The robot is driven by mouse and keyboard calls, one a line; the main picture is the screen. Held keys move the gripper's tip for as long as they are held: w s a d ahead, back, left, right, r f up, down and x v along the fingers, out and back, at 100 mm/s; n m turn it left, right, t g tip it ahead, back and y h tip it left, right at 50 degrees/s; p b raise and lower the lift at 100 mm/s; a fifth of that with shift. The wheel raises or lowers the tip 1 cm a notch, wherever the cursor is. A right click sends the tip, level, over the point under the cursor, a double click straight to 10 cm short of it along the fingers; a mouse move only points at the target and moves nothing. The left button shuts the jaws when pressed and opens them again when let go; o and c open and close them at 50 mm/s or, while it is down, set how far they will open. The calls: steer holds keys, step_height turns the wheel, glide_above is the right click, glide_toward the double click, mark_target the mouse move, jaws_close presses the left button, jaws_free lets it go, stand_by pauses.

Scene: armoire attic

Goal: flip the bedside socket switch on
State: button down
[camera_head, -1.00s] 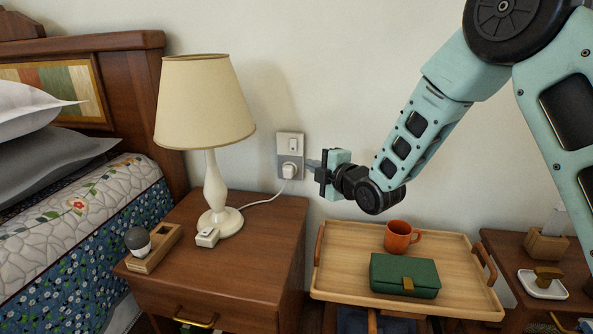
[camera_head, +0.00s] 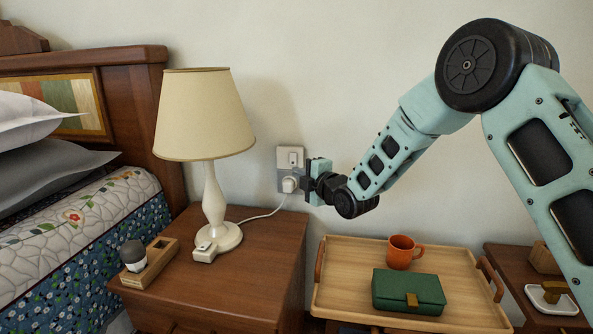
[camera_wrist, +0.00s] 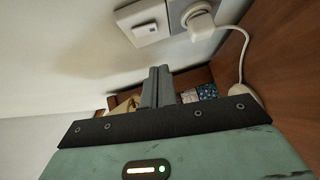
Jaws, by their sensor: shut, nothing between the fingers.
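The socket plate (camera_head: 282,156) is on the wall to the right of the lamp. A small white switch (camera_head: 293,158) is in its upper part, with a white plug (camera_head: 289,184) in the socket below. My gripper (camera_head: 302,184) is shut and empty, just right of the plate at about the plug's height. In the wrist view the shut fingers (camera_wrist: 158,80) show below the plate (camera_wrist: 126,12) and its switch (camera_wrist: 144,29), with a gap in the picture. The plug (camera_wrist: 201,24) is to the upper right. I cannot tell whether the fingers touch anything.
A white cord (camera_head: 262,216) runs from the plug to the cream lamp (camera_head: 213,195) on the brown nightstand (camera_head: 215,285). Right of it, a wooden tray (camera_head: 345,270) holds an orange mug (camera_head: 400,252) and a green case (camera_head: 408,290). The wall above the socket is clear.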

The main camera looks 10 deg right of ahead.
mark_target(293, 159)
steer(key=shift+w+f+b, duration=0.2)
steer(key=shift+w+b, duration=0.1)
steer(key=shift+w, duration=1.35)
steer(key=shift+w+f+b, duration=0.15)
steer(key=shift+w+b, duration=0.15)
steer(key=shift+w, duration=1.35)
